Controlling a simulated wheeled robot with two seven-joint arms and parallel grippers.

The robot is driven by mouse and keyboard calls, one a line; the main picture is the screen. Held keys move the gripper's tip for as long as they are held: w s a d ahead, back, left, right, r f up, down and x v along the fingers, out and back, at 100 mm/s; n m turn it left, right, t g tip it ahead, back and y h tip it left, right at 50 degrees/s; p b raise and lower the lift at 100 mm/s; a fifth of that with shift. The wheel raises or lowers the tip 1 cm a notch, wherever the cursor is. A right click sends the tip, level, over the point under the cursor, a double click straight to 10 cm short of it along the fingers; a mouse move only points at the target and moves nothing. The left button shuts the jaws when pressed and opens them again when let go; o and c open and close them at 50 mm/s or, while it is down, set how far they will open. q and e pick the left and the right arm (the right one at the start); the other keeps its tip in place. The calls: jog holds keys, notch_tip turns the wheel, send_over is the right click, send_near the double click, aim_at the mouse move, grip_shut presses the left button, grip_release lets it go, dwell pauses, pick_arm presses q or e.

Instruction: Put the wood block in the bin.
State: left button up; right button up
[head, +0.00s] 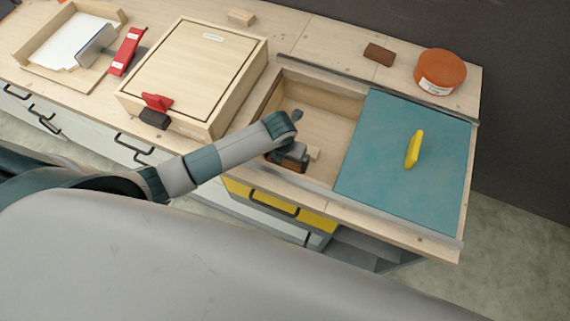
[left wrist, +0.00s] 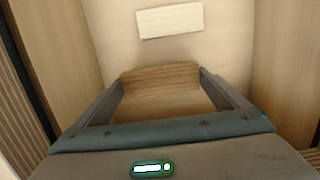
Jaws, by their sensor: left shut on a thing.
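The bin (head: 336,105) is an open wooden recess in the counter, its right part covered by a blue sliding lid (head: 380,165) with a yellow handle (head: 414,149). My left gripper (head: 288,158) reaches down into the front left of the bin. It is shut on a brown wood block, seen between the fingers in the left wrist view (left wrist: 160,82) and mostly hidden in the head view. A pale block (head: 314,153) lies on the bin floor just beyond the fingers, also in the left wrist view (left wrist: 170,22). My right gripper is not in view.
A wooden box (head: 190,70) with a red latch stands left of the bin. A dark brown block (head: 379,54), an orange tub (head: 440,72) and a pale block (head: 241,17) stand behind. A tray (head: 32,42) and a red item (head: 127,51) are far left.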

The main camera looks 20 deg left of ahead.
aim_at(284, 163)
pick_arm(q)
jog(key=shift+f+p, duration=0.45)
jog(key=shift+f, duration=1.65)
jog(key=shift+f, duration=0.15)
jog(key=o, duration=0.8)
jog(key=shift+r, duration=0.2)
